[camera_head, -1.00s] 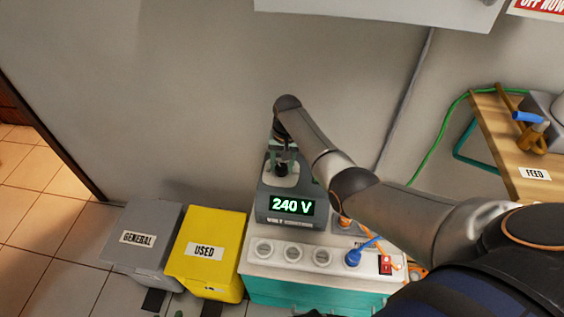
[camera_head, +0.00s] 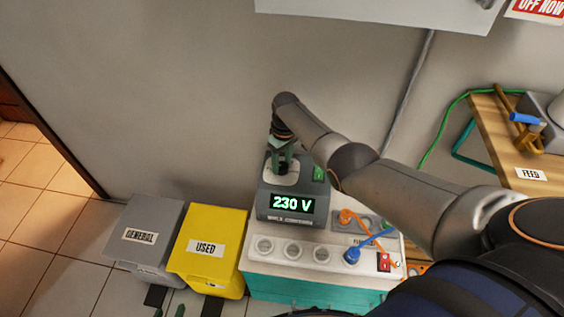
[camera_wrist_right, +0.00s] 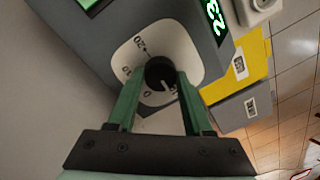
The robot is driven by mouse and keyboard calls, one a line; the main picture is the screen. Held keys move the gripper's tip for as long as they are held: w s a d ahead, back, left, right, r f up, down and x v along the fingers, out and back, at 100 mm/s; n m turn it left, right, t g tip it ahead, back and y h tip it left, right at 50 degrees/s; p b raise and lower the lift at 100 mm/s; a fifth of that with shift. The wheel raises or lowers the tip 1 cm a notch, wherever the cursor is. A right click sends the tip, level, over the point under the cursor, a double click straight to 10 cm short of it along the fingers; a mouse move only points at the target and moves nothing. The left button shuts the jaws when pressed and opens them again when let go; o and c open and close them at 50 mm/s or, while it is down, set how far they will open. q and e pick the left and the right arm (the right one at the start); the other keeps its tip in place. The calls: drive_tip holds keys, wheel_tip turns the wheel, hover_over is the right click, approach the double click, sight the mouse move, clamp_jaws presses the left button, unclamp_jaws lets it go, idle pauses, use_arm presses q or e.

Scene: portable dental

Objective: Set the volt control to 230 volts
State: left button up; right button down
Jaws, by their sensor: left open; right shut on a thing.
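The volt control unit (camera_head: 265,211) is a grey box on top of the white and teal cabinet, and its display (camera_head: 292,204) reads 230 V in green. Its black knob (camera_wrist_right: 160,72) sits on a white dial plate (camera_wrist_right: 132,62) with printed numbers. My right gripper (camera_head: 283,167) reaches down from above and is shut on the knob, one green finger on each side in the right wrist view (camera_wrist_right: 158,84). The knob is mostly hidden in the head view.
The cabinet top (camera_head: 310,238) has several round sockets, a blue plug (camera_head: 352,256), an orange plug (camera_head: 346,215) and a red switch (camera_head: 384,262). A yellow USED bin (camera_head: 206,267) and a grey GENERAL bin (camera_head: 150,222) stand to the left. A wooden table (camera_head: 497,135) is at right.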

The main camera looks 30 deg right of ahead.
sight(282, 164)
drive_tip(key=shift+n, duration=0.5)
drive_tip(key=shift+c, duration=1.5)
unclamp_jaws()
wheel_tip(282, 164, up, 7)
drive_tip(key=p, duration=0.4)
drive_tip(key=shift+w+d, duration=0.1)
drive_tip(key=shift+d, duration=0.05)
use_arm(q)
drive_tip(key=r, duration=0.1)
drive_tip(key=a+r+p, duration=0.1)
drive_tip(key=r, duration=0.1)
drive_tip(key=shift+s+a+r, duration=0.2)
drive_tip(key=shift+a, duration=0.05)
use_arm(e)
drive_tip(key=r, duration=0.5)
drive_tip(key=shift+d+r, duration=0.2)
drive_tip(key=shift+r, duration=0.05)
use_arm(q)
drive_tip(key=shift+d+p, duration=0.1)
drive_tip(key=shift+p, duration=0.2)
